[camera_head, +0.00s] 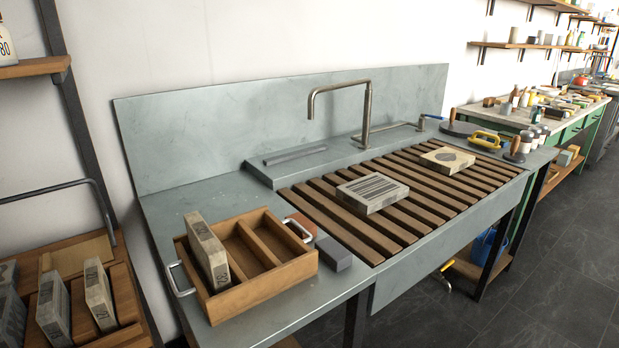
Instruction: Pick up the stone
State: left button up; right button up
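Several pale litho stones are in view, and I cannot tell which one the task means. One stone (372,193) with dark stripes lies flat on the wooden slats (313,207) of the sink. Another stone (447,159) with a dark round mark lies flat on the slats further right. A third stone (206,250) stands on edge, slightly tilted, in the left compartment of the wooden tray (268,289). More stones (99,294) stand on edge in a wooden rack at the lower left. Neither of my grippers is in view.
A tap (367,112) rises behind the slats. Grey and reddish blocks (333,254) lie right of the tray. A yellow-handled tool (486,140) and several bottles stand at the sink's right end. The dark floor (545,260) at right is clear.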

aim_at(53, 315)
jog(key=u, duration=1.55)
